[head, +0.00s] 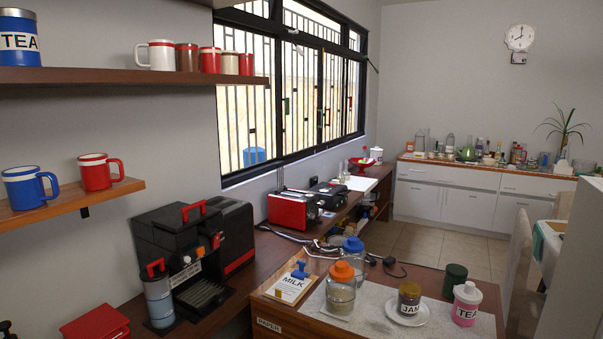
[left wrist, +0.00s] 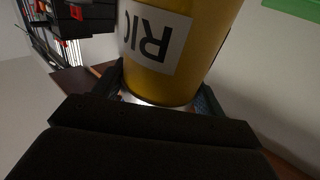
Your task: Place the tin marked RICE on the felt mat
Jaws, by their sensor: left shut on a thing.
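The yellow tin (left wrist: 190,85) fills the upper middle of the left wrist view. Its white label (left wrist: 150,42) shows upside down, with the letters "RIC" in sight and the rest turned away or cut off. My left gripper (left wrist: 160,100) is shut on the tin near its silvery end, one dark finger on each side. Neither the tin nor my grippers show in the head view. A pale grey speckled mat (head: 385,328) lies on the wooden table in the head view; I cannot tell for sure that it is felt.
On or beside the mat stand an orange-lidded jar (head: 341,290), a JAM jar (head: 409,300) on a saucer, a pink TEA tin (head: 466,304) and a dark green tin (head: 455,282). A coffee machine (head: 185,255) stands on the counter.

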